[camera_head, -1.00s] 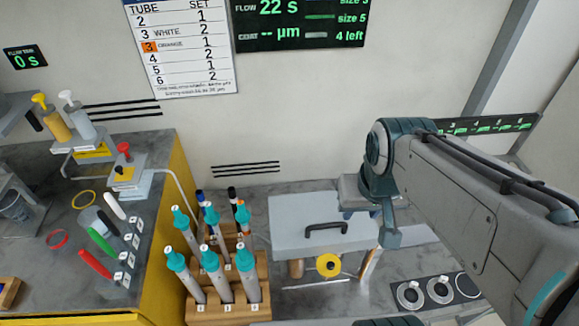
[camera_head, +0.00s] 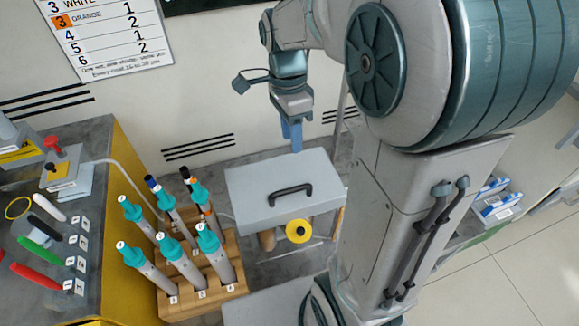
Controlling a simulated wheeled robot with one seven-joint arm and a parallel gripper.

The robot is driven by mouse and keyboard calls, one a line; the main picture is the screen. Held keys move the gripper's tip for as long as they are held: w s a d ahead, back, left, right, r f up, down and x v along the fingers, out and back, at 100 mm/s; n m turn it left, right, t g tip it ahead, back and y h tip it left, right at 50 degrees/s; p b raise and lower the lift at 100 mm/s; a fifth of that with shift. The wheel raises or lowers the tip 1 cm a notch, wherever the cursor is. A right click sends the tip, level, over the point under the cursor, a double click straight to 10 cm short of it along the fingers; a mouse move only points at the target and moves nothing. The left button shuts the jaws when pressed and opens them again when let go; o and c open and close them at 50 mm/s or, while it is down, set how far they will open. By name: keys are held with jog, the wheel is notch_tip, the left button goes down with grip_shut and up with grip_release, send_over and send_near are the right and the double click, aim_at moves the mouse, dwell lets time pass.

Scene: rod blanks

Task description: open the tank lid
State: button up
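The tank lid (camera_head: 256,182) is a pale grey slab with a dark handle (camera_head: 291,193) near its front edge. The lid lies flat and looks closed on the tank. My gripper (camera_head: 296,150) hangs above and behind the lid, pointing down, with its blue fingertips over the lid's far edge. The fingers overlap in this view, so their opening does not show. I see nothing between them. Whether the fingertips touch the lid is unclear. A yellow round knob (camera_head: 298,231) shows below the front of the lid.
A wooden rack (camera_head: 215,302) with several teal-capped tubes stands left of the tank. A yellow-sided bench (camera_head: 140,215) with coloured handles is farther left. My arm fills the right side and hides part of the counter. Blue-and-white boxes (camera_head: 499,205) sit at right.

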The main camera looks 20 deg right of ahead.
aim_at(295, 187)
jog(key=shift+m, duration=0.4)
jog(key=f, duration=0.4)
jog(key=s+f+b, duration=0.1)
jog(key=f, duration=0.4)
jog(key=s+f, duration=0.1)
jog(key=f, duration=0.3)
jog(key=shift+s+f, duration=0.15)
jog(key=shift+f, duration=0.25)
jog(key=shift+d, duration=0.15)
grip_shut()
